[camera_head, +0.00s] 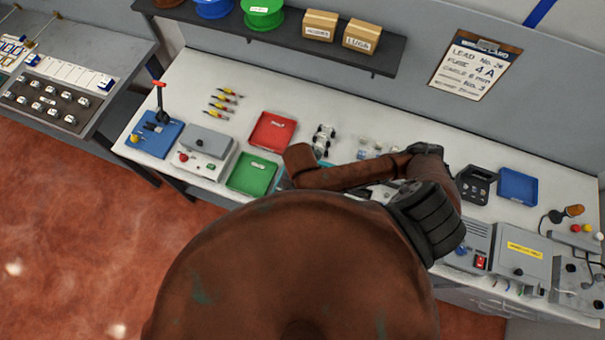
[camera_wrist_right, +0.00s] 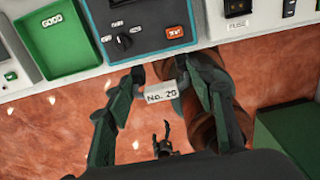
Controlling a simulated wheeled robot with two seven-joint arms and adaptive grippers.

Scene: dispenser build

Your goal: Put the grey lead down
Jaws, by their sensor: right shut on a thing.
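In the right wrist view my right gripper (camera_wrist_right: 165,78) is shut, with its green fingers on both sides of a short grey lead. A white tag reading "No. 20" (camera_wrist_right: 161,93) sits on the lead between the fingers. The lead is held over the red floor, just off the front edge of the bench, below a dark tester (camera_wrist_right: 150,27) with a teal rim and a red TEST button. In the head view a large brown arm of mine covers the middle of the bench and hides the lead and the right gripper.
A green tray marked GOOD (camera_wrist_right: 62,50) is left of the tester; it also shows in the head view (camera_head: 252,174). A red tray (camera_head: 272,132) and a blue tray (camera_head: 517,186) stand on the bench (camera_head: 195,95). Bare bench shows at the back left. A clipboard (camera_head: 475,66) hangs behind.

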